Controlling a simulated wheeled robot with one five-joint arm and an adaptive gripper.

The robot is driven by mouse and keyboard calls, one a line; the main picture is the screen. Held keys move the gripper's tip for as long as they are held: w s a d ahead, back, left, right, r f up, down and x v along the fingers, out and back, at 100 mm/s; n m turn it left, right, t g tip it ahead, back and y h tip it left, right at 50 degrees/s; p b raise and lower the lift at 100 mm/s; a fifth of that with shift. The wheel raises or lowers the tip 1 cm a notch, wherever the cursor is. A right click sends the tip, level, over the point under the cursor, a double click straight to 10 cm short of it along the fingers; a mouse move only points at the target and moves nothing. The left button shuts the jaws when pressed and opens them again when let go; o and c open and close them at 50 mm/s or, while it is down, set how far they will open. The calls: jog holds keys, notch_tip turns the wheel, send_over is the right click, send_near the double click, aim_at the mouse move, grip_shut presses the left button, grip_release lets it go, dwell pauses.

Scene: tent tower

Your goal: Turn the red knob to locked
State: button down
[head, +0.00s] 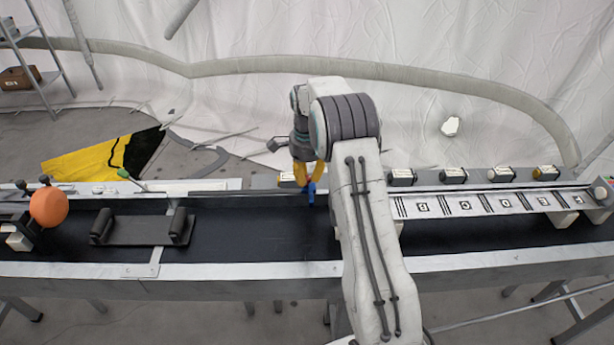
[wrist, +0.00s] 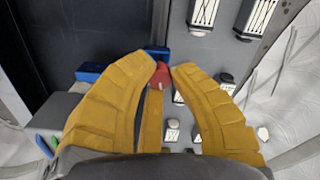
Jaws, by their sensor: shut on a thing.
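The red knob (wrist: 161,76) shows in the wrist view between the tips of my yellow fingers, with a small pale mark on it. My gripper (wrist: 158,70) is shut on it, with fingers on its left and right sides. Much of the knob is hidden by the fingers, and I cannot read its setting. A blue part (head: 311,190) shows just below the fingers.
Blue blocks (wrist: 90,72) sit near the knob. White-faced units (wrist: 200,12) line the grey panel beside it. In the head view, a marked strip (head: 480,203) lies right of my arm. An orange ball (head: 48,207) and a dark cradle (head: 140,229) are at the left.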

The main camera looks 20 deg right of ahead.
aim_at(307, 178)
jog(key=shift+f+m, duration=0.1)
jog(key=shift+m, duration=1)
jog(key=c, duration=1.1)
grip_release()
notch_tip(307, 178, up, 12)
